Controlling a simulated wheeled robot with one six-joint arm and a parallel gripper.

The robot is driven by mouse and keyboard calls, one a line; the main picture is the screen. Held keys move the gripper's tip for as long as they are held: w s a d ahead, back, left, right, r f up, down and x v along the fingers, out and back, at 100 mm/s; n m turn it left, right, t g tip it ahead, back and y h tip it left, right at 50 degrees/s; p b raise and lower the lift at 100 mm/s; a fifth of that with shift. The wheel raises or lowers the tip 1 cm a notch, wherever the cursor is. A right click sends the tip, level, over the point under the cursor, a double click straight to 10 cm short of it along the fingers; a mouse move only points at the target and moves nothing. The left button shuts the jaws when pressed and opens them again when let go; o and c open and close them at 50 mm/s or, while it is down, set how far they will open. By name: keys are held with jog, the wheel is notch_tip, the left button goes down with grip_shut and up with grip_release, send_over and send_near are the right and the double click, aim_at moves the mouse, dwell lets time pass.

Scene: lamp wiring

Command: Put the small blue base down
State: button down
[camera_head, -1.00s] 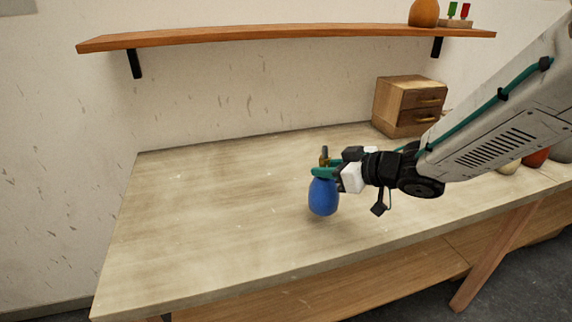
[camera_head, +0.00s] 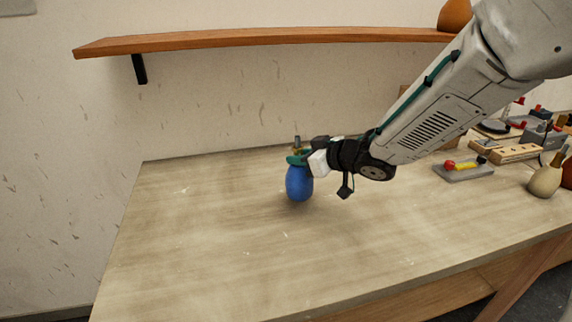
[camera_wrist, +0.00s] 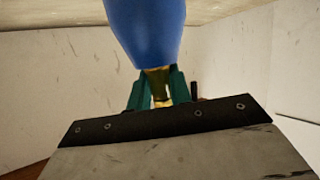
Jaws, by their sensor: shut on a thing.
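The small blue base (camera_head: 299,184) is a rounded blue body with a brass neck and hangs upright below my gripper (camera_head: 297,158) in the head view. My gripper's green fingers are shut on its neck. In the wrist view the blue base (camera_wrist: 147,30) fills the top middle, and the green fingers of my gripper (camera_wrist: 158,88) close on the brass neck. The base is over the left-middle part of the table (camera_head: 200,250). I cannot tell whether its bottom touches the tabletop.
The tabletop around the base is clear. A wooden shelf (camera_head: 250,40) runs along the wall above.

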aim_at(297, 168)
jog(key=shift+w+a, duration=0.2)
jog(key=shift+w, duration=0.1)
jog(key=shift+f, duration=0.2)
jog(key=shift+a+f, duration=0.15)
jog(key=shift+f, duration=1.45)
jog(key=c, duration=1.3)
grip_release()
jog(key=v, duration=1.2)
